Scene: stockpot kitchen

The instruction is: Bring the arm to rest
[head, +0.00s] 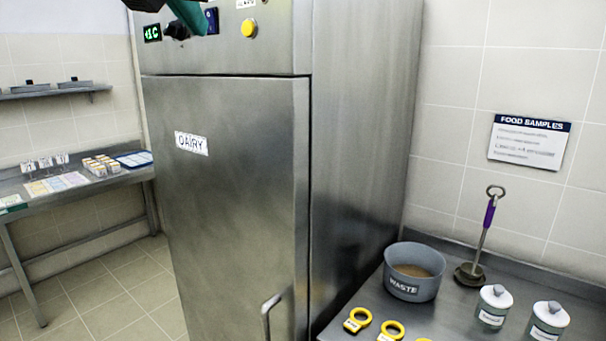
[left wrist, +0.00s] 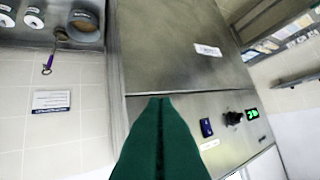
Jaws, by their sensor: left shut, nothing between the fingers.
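My left gripper (head: 200,30) shows at the top of the head view, in front of the control panel of the steel fridge (head: 230,200) labelled DAIRY. In the left wrist view its green fingers (left wrist: 160,102) are pressed together with nothing between them. They cover part of the fridge front there. The rest of my left arm is mostly out of the head view. My right gripper is in neither view.
The fridge panel has a green display (head: 152,33), a dark knob and a yellow button (head: 249,29). A steel counter at right holds a grey WASTE tub (head: 413,271), a purple-handled tool (head: 486,228), lidded jars and yellow rings. A side table (head: 75,200) stands left.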

